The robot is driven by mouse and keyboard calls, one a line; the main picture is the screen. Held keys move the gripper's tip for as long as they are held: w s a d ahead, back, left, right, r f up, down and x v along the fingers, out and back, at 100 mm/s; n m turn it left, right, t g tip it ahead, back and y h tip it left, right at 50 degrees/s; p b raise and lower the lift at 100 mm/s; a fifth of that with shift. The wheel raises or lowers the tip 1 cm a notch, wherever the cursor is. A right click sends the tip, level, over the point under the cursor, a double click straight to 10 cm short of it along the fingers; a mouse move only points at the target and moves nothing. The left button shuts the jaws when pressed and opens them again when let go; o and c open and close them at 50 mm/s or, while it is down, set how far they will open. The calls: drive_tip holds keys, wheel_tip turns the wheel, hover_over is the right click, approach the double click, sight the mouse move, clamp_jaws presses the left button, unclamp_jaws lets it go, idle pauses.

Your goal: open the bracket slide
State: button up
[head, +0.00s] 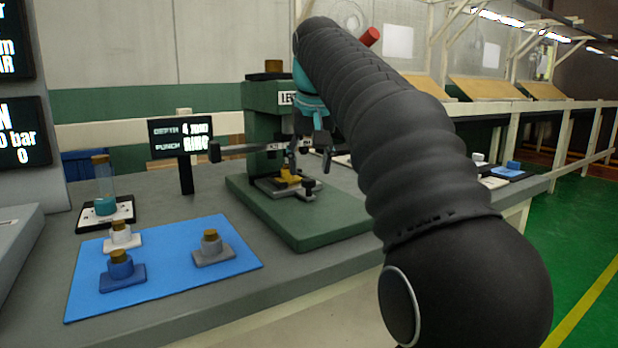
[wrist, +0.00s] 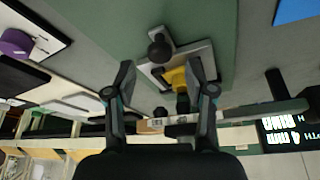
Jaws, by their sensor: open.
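The bracket slide (head: 268,186) is a small metal plate low on the green press base. It also shows in the wrist view (wrist: 205,52). A yellow bracket (head: 289,176) sits on it, and it also shows in the wrist view (wrist: 176,77). A dark round knob (head: 309,185) stands at the slide's near right side; in the wrist view the knob (wrist: 160,49) lies beyond my fingertips, roughly between them. My gripper (head: 308,150) is open and empty above the slide, apart from the knob. My arm hides part of the press.
The press lever (head: 245,147) reaches out left, close to my gripper. A blue mat (head: 165,285) with several small clip parts lies front left.

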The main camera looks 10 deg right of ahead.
sight(309, 180)
drive_tip(key=shift+x, duration=1.75)
clamp_jaws()
